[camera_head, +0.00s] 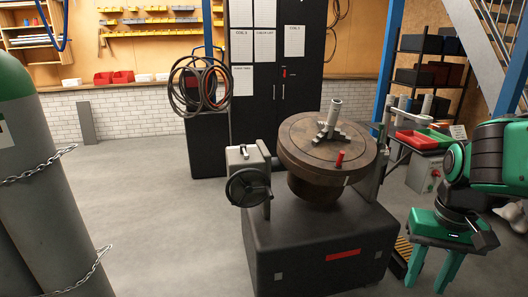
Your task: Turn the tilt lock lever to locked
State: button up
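A welding positioner with a dark base (320,240) carries a round brown turntable (318,142), slightly tilted. A grey gearbox (245,158) with a black handwheel (248,187) is on its left side. A small black lever-like part (264,151) shows at the gearbox's upper right. A short red handle (340,158) shows at the turntable's front right. I cannot tell which is the tilt lock lever, or its setting. My gripper (427,281) points down at the lower right, apart from the positioner. Its green fingers are spread, with nothing visible between them.
Large gas cylinders (45,200) with chains stand at the left. A black cabinet (270,75) and a box with coiled hoses (200,90) are behind. The floor left of the positioner is clear.

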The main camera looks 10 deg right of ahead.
aim_at(243, 147)
jog(key=u, duration=0.45)
jog(key=i, duration=1.25)
jog(key=z, duration=0.45)
